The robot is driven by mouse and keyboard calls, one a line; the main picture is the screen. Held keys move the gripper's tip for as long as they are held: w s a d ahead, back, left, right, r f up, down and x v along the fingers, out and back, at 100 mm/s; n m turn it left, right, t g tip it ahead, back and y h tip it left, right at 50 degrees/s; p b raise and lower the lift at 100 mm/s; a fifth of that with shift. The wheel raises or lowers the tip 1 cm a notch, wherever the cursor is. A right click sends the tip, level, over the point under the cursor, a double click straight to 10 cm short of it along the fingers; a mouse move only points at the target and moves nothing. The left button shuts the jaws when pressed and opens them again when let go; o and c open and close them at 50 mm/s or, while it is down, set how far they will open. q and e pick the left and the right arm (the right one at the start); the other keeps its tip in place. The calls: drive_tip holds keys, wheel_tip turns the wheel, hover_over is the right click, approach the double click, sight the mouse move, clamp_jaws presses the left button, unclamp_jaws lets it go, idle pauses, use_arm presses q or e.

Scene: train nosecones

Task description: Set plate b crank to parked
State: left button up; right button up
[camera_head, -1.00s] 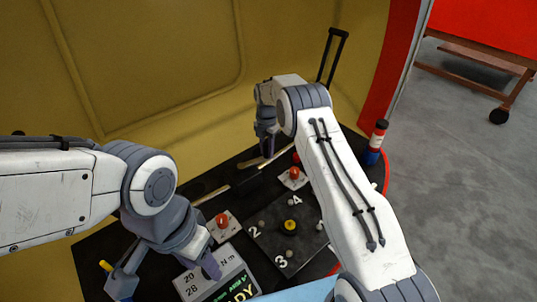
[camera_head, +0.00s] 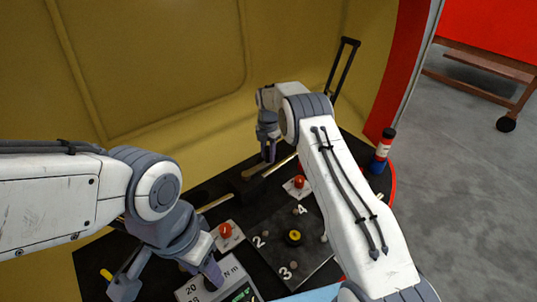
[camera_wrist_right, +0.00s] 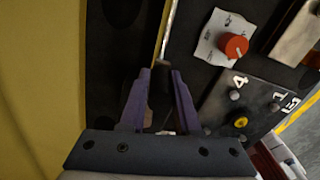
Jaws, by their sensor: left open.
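A slim metal bar (camera_head: 281,164) lies beside my right gripper (camera_head: 268,158) on the dark panel, at a dark block (camera_head: 246,187). It also shows in the right wrist view (camera_wrist_right: 168,35), running up from between the fingertips. My right gripper (camera_wrist_right: 160,73) has its fingers apart on either side of a dark piece (camera_wrist_right: 160,88) at the bar's lower end; I cannot tell whether they touch it. A second bar (camera_head: 215,203) lies further left. I read no plate b label and cannot tell which bar is its crank. My left gripper (camera_head: 168,279) is open over the near left of the panel.
Two red knobs (camera_head: 225,230) (camera_head: 299,182) stand on pale plates. A numbered dark plate (camera_head: 275,240) carries a yellow and black knob (camera_head: 293,237). A display box (camera_head: 228,276) is in front. A red and blue bottle (camera_head: 382,155) stands right. The yellow wall (camera_head: 150,60) closes the back.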

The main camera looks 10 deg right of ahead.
drive_tip(key=o, duration=0.4)
drive_tip(key=shift+a, duration=0.25)
drive_tip(key=shift+c, duration=0.2)
drive_tip(key=shift+d, duration=0.1)
drive_tip(key=shift+r, duration=0.1)
wheel_tip(320, 180, up, 10)
drive_tip(key=shift+b, duration=0.3)
drive_tip(key=shift+r, duration=0.15)
